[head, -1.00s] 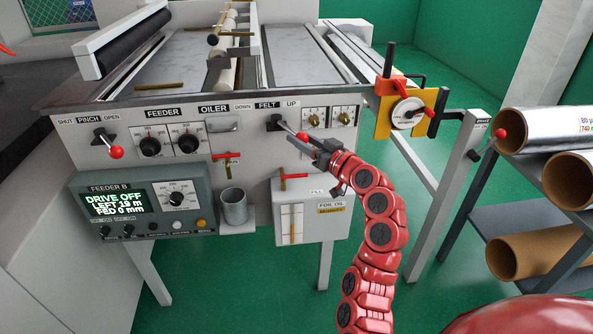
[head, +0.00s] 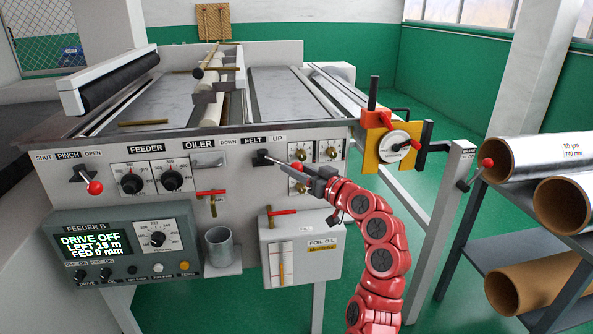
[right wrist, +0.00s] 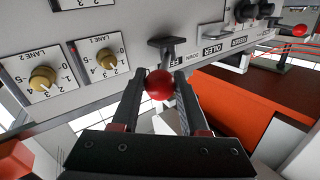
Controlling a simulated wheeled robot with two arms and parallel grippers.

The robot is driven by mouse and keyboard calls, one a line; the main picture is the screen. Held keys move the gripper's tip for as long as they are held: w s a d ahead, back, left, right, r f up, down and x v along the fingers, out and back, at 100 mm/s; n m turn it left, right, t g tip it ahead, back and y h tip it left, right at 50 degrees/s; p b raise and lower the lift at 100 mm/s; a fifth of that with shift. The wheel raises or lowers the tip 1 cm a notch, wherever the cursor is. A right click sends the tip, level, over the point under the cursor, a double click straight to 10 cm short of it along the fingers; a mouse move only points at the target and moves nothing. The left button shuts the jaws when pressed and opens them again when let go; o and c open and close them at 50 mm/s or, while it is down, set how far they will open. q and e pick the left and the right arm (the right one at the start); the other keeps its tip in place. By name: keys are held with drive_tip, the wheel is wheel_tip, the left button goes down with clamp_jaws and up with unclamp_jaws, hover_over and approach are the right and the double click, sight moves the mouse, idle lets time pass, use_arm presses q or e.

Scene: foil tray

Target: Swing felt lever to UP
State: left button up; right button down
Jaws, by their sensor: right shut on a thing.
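The felt lever (head: 284,162) sticks out from its black mount on the feeder's front panel, under the FELT label between DOWN and UP. In the head view its rod points right and slightly down, toward the UP side. My right gripper (head: 312,171) is at the rod's outer end and covers the knob there. In the right wrist view the lever's red ball knob (right wrist: 159,84) sits between the two dark fingers of the right gripper (right wrist: 158,76), which is shut on it. My left gripper is not in view.
Lane dials (head: 302,152) sit close right of the lever. A yellow bracket with a crank disc (head: 394,141) stands further right. Below are the foil oil box (head: 325,262) with a red valve handle (head: 283,211) and a metal cup (head: 221,247). Foil rolls (head: 545,150) lie on a rack at right.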

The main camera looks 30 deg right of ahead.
drive_tip(key=c, duration=0.7)
unclamp_jaws()
drive_tip(key=shift+d+r, duration=0.1)
drive_tip(key=shift+r, duration=0.05)
drive_tip(key=shift+o, duration=1.3)
drive_tip(key=shift+w, duration=0.15)
drive_tip(key=v, duration=1.7)
drive_tip(key=shift+s+b, duration=0.3)
